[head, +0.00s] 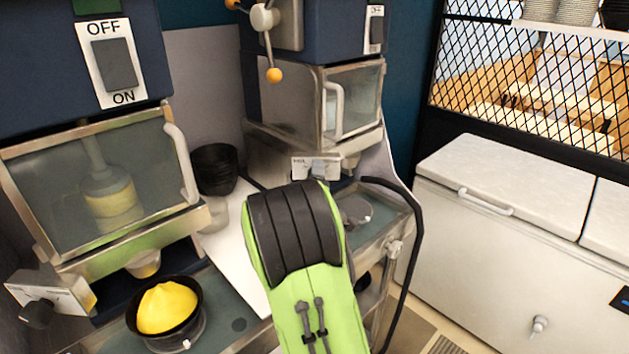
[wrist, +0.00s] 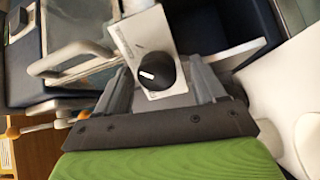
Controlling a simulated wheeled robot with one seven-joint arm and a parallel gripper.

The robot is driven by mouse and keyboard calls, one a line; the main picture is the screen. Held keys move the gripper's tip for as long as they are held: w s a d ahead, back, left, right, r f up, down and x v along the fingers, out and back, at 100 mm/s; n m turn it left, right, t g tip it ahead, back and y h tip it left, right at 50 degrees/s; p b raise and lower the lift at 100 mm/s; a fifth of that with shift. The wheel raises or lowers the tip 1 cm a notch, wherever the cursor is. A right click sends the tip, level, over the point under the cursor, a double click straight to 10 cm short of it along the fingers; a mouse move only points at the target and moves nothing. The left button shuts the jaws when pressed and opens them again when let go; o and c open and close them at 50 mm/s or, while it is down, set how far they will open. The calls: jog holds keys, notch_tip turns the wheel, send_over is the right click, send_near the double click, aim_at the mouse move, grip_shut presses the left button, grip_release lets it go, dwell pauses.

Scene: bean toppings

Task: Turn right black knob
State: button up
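In the wrist view a round black knob (wrist: 157,71) with a white mark sits on a pale control plate (wrist: 143,40). My gripper (wrist: 163,82) is open, with one grey finger on each side of the knob. Gaps show between the fingers and the knob, and I cannot see contact. In the head view the right machine's control plate (head: 302,167) shows just beyond my green and black arm, which hides most of my gripper. I cannot make out the knob there. Another black knob (head: 37,315) is on the left machine.
A black bowl of yellow topping (head: 168,307) stands under the left machine (head: 95,190). Stacked black bowls (head: 215,168) stand between the machines. The right machine's door (head: 352,98) is shut. A black cable (head: 413,235) hangs right of my arm, before a white chest freezer (head: 520,230).

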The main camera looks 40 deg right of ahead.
jog(key=b+v, duration=1)
jog(key=v, duration=0.5)
jog(key=shift+s+a+b, duration=0.2)
jog(key=shift+a+b, duration=0.1)
jog(key=shift+b, duration=0.1)
